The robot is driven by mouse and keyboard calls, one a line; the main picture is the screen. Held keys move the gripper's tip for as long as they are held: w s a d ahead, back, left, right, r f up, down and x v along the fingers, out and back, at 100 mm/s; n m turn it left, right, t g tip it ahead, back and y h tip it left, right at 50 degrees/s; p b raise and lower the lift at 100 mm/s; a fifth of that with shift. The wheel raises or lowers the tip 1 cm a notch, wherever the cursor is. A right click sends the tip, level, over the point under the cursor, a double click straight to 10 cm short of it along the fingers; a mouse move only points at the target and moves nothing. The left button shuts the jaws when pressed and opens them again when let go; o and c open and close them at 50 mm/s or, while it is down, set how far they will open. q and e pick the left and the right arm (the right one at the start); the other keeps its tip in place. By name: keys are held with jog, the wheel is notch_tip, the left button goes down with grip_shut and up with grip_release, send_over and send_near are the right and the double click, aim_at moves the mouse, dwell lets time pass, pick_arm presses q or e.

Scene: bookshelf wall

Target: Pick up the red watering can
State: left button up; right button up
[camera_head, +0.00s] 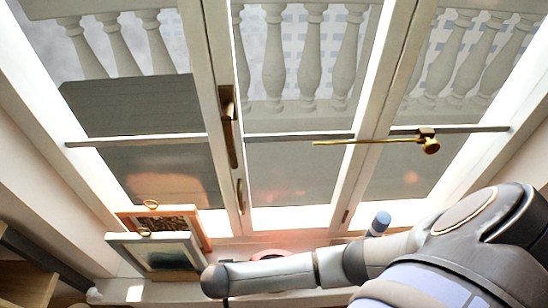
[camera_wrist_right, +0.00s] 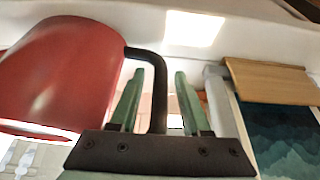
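The red watering can (camera_wrist_right: 70,65) fills the upper left of the right wrist view, with part of it cut off by the picture edge. Its black handle (camera_wrist_right: 156,110) curves out to the right and down. My right gripper (camera_wrist_right: 159,73) is open, with its two green fingers apart. The handle passes between the fingers in this view; contact with either finger cannot be made out. In the head view a small reddish piece (camera_head: 268,254), perhaps the can, shows above my right arm, which hides the rest. My left gripper is not in view.
Two picture frames, a copper one (camera_head: 205,236) and a silver one (camera_head: 117,240), lean at the window's lower left. A blue-topped object (camera_head: 380,222) stands behind my right arm. A framed blue picture (camera_wrist_right: 282,135) is close right of the right gripper.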

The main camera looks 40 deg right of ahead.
grip_shut()
dwell(1.1)
